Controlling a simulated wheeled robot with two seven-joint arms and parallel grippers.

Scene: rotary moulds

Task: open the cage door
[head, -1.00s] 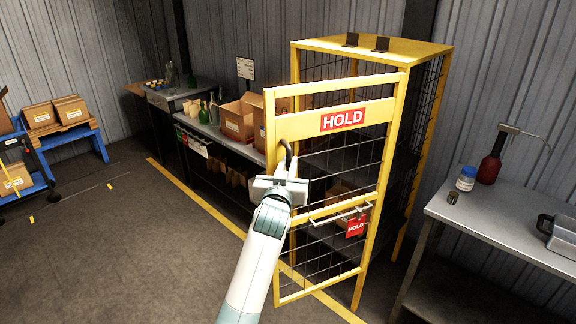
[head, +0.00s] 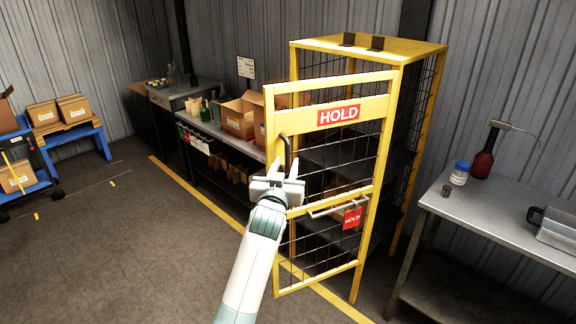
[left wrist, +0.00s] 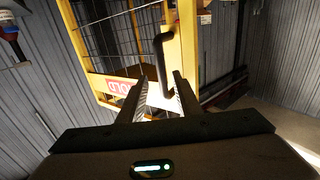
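The yellow mesh cage door (head: 353,117) with a red HOLD sign stands ajar. Its left edge is swung out from the yellow cage (head: 425,50), and its hinged side is at the right. A black handle (head: 286,148) sits on the door's left edge. My left gripper (head: 283,168) is just below and in front of the handle with its fingers apart. In the left wrist view the black handle (left wrist: 160,52) reaches down between or just beyond the open fingertips (left wrist: 160,78); contact cannot be told. My right gripper is not in view.
A bench with cartons (head: 238,120) stands at the left behind the door. A metal table (head: 480,210) with bottles stands at the right. The floor (head: 130,240) at front left is clear.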

